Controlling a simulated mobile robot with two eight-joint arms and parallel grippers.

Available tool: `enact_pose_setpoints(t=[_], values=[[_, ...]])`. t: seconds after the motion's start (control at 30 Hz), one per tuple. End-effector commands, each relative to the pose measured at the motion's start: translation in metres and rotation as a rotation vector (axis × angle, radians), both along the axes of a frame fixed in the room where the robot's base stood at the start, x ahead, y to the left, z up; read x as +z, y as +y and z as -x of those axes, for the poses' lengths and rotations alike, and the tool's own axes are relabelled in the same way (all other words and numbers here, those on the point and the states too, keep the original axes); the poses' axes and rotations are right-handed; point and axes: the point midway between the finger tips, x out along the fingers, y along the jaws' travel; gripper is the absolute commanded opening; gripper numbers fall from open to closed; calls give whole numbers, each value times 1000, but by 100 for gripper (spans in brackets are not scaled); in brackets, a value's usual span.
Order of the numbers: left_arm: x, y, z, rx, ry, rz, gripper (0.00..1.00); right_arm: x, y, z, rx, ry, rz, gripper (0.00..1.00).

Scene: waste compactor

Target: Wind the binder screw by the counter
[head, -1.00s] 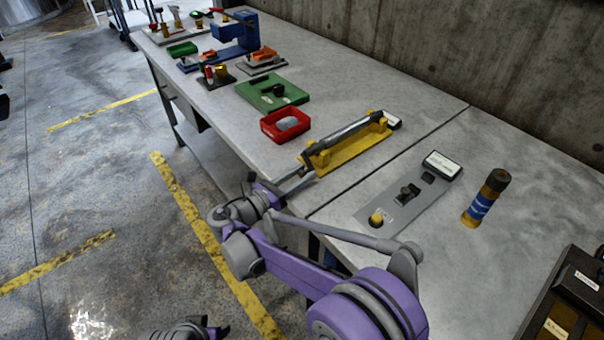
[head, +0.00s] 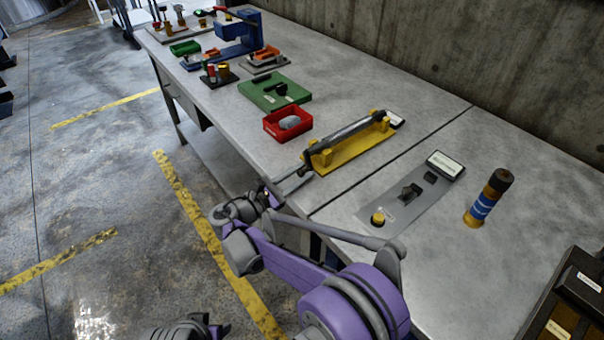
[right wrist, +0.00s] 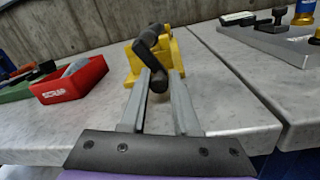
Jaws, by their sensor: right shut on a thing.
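The binder screw, a dark rod (head: 352,132) on a yellow frame (head: 345,153), lies on the grey table. In the right wrist view its dark crank (right wrist: 146,45) hangs in front of the yellow frame (right wrist: 180,50). My right gripper (head: 300,178) is at the near end of the screw. In the right wrist view its two grey fingers (right wrist: 160,88) are closed on the crank's handle (right wrist: 158,80), which shows between them. A small white display (head: 396,118) stands behind the screw, its face unreadable. A grey and dark part of my left arm, possibly its gripper (head: 215,328), shows at the bottom edge.
A red tray (head: 288,124) and a green plate (head: 274,92) sit left of the screw. A grey switch panel (head: 405,205) and a brown-blue cylinder (head: 482,206) stand to the right. A dark box (head: 570,300) is at bottom right. A seam crosses the table between screw and panel.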

Motion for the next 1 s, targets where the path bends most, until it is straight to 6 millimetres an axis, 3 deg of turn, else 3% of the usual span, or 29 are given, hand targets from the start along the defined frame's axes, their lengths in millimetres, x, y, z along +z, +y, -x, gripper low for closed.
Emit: enact_pose_setpoints(t=[0.3,0.33,0.47,0.8,1.0], values=[[0,0,0,0,0,0,56,2,1,-2,7,-13,-3,0],[0,0,0,0,0,0,56,2,1,-2,7,-13,-3,33],[0,0,0,0,0,0,56,2,1,-2,4,-12,-4,56],[0,0,0,0,0,0,56,1,3,0,3,-10,-4,56],[1,0,0,0,0,0,56,0,25,18,7,-11,-6,56]])
